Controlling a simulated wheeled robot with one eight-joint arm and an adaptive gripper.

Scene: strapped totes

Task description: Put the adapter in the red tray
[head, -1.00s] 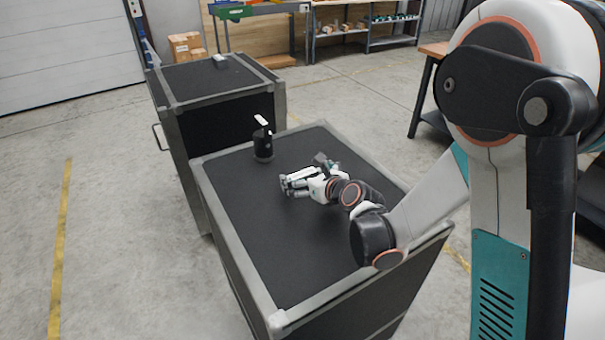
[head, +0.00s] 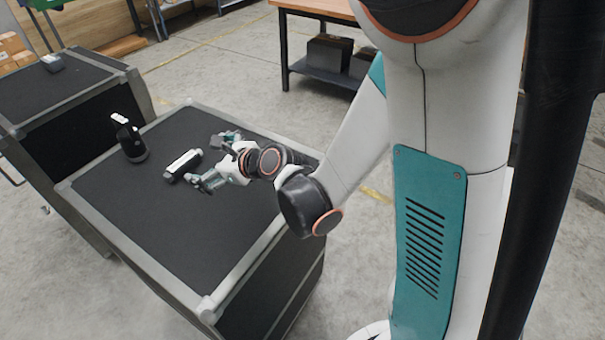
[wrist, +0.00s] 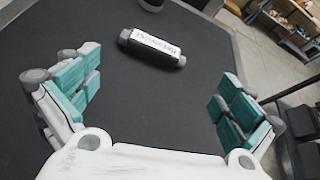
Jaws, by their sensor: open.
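A short black bar-shaped object with a white label (head: 183,163) lies on the dark top of the near tote; it may be the adapter, but I cannot read the label. In the wrist view this labelled object (wrist: 152,48) lies beyond the fingers, slightly left of centre. My gripper (head: 212,160) is open and empty, low over the tote top, to the right of the object and apart from it. In the wrist view the teal-padded fingers of my gripper (wrist: 158,95) are spread wide, with bare surface between them. I see no red tray in any view.
A black upright device with a white top (head: 130,140) stands beyond the object, near the tote's far-left edge. The near tote (head: 150,262) has a grey raised rim. A second tote (head: 75,118) stands behind it with a small grey item (head: 52,63). A workbench (head: 315,12) stands behind.

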